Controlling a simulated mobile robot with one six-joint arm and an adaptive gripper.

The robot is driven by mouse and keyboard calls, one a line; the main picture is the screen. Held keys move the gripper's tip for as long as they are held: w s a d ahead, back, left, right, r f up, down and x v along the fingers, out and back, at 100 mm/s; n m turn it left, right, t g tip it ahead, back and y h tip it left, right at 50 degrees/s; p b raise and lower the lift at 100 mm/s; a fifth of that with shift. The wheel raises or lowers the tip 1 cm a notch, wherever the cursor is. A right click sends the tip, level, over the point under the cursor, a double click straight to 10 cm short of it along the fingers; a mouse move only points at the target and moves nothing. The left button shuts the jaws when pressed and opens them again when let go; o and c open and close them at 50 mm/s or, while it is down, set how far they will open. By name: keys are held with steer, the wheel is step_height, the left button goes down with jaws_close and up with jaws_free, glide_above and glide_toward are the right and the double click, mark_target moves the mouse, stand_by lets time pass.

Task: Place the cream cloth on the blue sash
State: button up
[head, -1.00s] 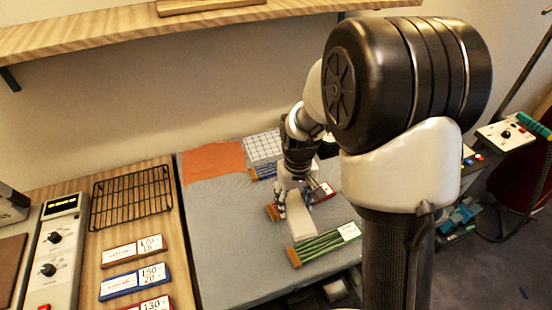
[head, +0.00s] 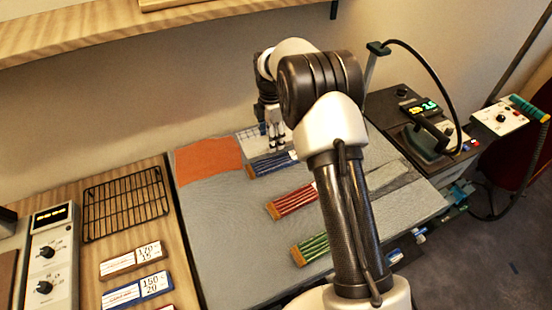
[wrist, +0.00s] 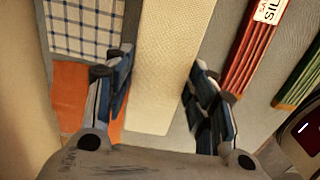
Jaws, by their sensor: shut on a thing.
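The cream cloth (wrist: 162,65) is a long pale strip between the fingers of my gripper (wrist: 160,95) in the wrist view, and my gripper is shut on it. There my gripper (head: 276,146) points down at the back of the grey table, by the blue sash (head: 268,166). The blue sash lies flat, partly behind the gripper and arm. In the wrist view it is hidden, and the cream cloth covers the area between the checked cloth and the red sash.
A checked cloth (head: 247,146) and an orange cloth (head: 208,160) lie at the back left. The red sash (head: 291,202) and green sash (head: 312,247) lie nearer. A wire rack (head: 125,203) stands left, an iron (head: 430,138) right. The grey table (head: 228,225) is bare at its front left.

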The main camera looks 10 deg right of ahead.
mark_target(272, 163)
step_height(272, 163, down, 9)
steer(key=shift+f+b, duration=0.15)
steer(key=shift+b, duration=0.85)
steer(key=shift+f, duration=0.2)
steer(key=o, duration=1)
steer(key=shift+r, duration=0.15)
